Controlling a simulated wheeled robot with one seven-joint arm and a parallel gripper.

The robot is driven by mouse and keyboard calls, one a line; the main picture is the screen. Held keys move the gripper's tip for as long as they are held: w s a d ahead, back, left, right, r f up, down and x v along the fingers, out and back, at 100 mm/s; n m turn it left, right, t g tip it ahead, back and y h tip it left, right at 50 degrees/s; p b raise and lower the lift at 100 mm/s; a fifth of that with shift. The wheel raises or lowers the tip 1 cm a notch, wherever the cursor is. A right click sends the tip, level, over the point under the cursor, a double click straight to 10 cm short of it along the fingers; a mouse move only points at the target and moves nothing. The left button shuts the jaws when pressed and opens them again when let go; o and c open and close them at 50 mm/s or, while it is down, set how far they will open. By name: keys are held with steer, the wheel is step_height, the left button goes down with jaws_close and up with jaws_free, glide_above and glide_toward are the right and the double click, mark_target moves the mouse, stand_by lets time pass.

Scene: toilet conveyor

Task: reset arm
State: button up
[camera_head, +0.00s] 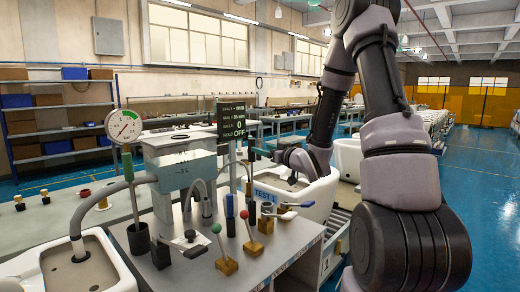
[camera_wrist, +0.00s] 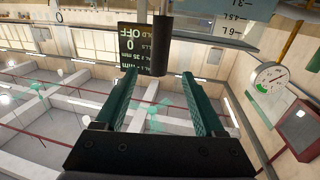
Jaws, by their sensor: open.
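My arm reaches up and over from the right in the head view and comes down to the test bench (camera_head: 285,238). My gripper (camera_head: 254,153) is just right of the dark display panel (camera_head: 231,117), above the bench. In the wrist view my gripper (camera_wrist: 160,82) shows two green fingers standing wide apart with nothing held between them. The display panel (camera_wrist: 140,45) appears upside down beyond the fingers, with a dark cylinder (camera_wrist: 187,45) beside it. The ceiling fills much of that view.
White toilet basins (camera_head: 305,195) stand right behind the bench and at lower left (camera_head: 90,272). A round gauge (camera_head: 124,127), hoses and colored-knob levers (camera_head: 253,246) crowd the bench top. Blue floor (camera_head: 478,190) is open on the right.

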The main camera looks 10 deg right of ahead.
steer(key=s+d+r+m+g+h, duration=0.4)
steer(key=s+d+r+m+h, duration=0.3)
steer(key=s+r, duration=0.25)
steer(key=s+a+r+m+g+y, duration=0.1)
steer(key=s+a+g, duration=0.1)
steer(key=s, duration=0.9)
steer(key=s+a+r+m+g, duration=0.1)
steer(key=s+a+r+g, duration=0.1)
steer(key=s, duration=0.9)
steer(key=shift+a+g+y, duration=0.25)
steer(key=shift+g+y, duration=0.15)
steer(key=shift+g, duration=0.3)
